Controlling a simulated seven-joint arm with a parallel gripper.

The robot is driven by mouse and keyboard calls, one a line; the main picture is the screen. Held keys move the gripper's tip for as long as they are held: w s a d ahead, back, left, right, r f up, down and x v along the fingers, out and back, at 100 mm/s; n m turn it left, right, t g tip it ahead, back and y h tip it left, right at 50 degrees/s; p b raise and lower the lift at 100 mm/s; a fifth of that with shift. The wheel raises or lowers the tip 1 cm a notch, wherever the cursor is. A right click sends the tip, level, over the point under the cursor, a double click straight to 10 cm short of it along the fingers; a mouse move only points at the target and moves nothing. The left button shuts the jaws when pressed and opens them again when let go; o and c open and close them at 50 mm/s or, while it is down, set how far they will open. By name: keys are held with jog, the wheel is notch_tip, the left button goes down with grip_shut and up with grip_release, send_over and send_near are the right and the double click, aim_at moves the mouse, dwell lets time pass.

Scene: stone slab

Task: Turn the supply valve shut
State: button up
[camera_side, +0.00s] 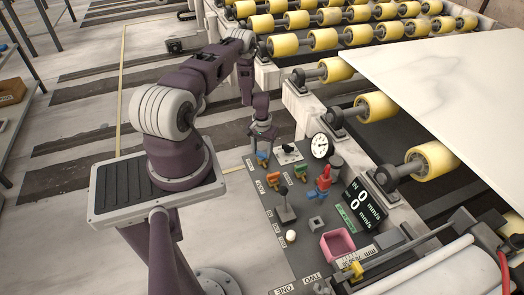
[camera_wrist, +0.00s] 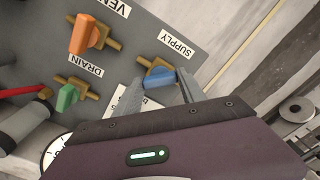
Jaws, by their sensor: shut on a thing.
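The supply valve has a blue handle (camera_wrist: 160,79) on a brass body (camera_wrist: 157,66), beside the SUPPLY label (camera_wrist: 175,43) in the wrist view. My gripper (camera_wrist: 161,77) has one finger on each side of the blue handle and is shut on it. Part of the handle's near end and of the brass body is hidden by the fingers, so the exact handle angle is hard to tell. In the side view my gripper (camera_side: 262,138) reaches down to the blue handle (camera_side: 262,155) at the panel's far left corner.
An orange valve handle (camera_wrist: 84,34) and a green DRAIN handle (camera_wrist: 67,98) stand close by on the grey panel (camera_wrist: 200,18). A gauge (camera_side: 320,146), a red valve (camera_side: 324,178), a lever (camera_side: 285,208) and a pink bin (camera_side: 338,245) stand further along. Yellow rollers (camera_side: 377,107) lie behind.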

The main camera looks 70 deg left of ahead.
aim_at(262, 152)
jog(key=n, duration=0.4)
jog(key=shift+n, duration=0.3)
jog(key=n, duration=0.4)
jog(key=shift+n, duration=0.3)
jog(key=o, duration=1.4)
jog(key=shift+c, duration=0.2)
jog(key=shift+r, duration=0.1)
notch_tip(262, 152, up, 7)
jog(key=shift+f, duration=0.1)
